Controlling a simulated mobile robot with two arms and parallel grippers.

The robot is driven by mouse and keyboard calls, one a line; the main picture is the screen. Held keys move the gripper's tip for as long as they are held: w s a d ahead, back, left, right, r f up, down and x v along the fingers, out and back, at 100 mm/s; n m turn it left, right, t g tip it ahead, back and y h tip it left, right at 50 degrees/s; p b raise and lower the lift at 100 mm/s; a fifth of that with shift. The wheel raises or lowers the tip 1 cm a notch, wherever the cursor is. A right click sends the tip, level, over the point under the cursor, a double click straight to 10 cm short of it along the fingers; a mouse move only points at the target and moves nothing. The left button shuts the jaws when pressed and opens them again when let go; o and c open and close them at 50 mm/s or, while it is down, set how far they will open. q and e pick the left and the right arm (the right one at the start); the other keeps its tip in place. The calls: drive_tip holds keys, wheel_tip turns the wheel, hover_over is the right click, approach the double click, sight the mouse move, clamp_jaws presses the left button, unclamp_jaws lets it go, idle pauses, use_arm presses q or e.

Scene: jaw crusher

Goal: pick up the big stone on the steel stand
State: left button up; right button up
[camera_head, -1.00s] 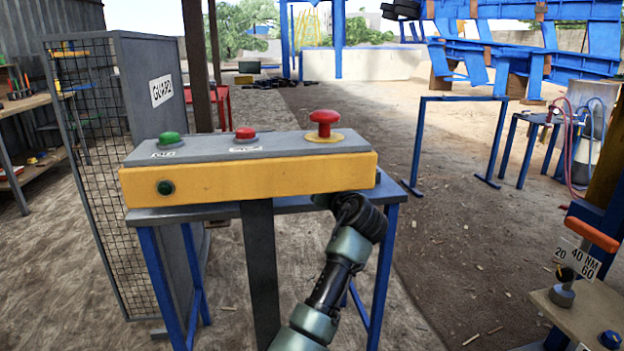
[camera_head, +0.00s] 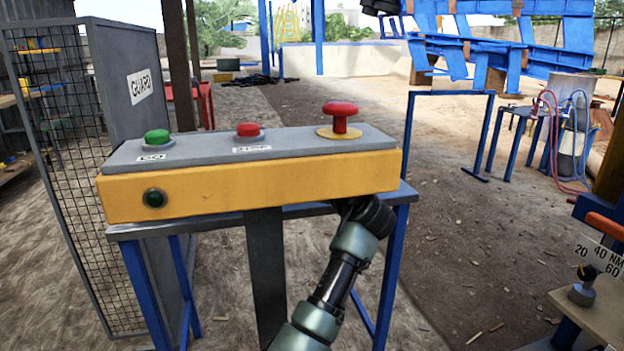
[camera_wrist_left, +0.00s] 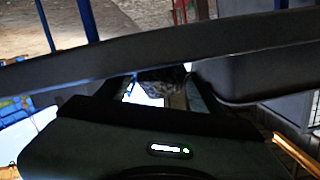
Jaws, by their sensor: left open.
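I cannot make out a big stone on a steel stand in the head view. In the left wrist view my left gripper (camera_wrist_left: 165,88) is open, with its dark fingers partly hidden behind a broad dark bar. A small mottled dark patch shows between the fingers; I cannot tell whether it is stone. In the head view one dark green arm of mine rises from the bottom middle, and its end is hidden under the console's right part. My right gripper is not identifiable in either view.
A yellow-fronted console (camera_head: 250,188) with green and red buttons stands close ahead on a blue-legged table (camera_head: 393,270). A mesh guard cabinet (camera_head: 125,90) is at left. A blue frame (camera_head: 450,94) and a torque board (camera_head: 600,258) are at right. Open ground lies between.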

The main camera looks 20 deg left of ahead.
use_arm(q)
drive_tip(key=shift+w, duration=0.1)
drive_tip(key=shift+r, duration=0.1)
clamp_jaws()
drive_tip(key=shift+r, duration=0.1)
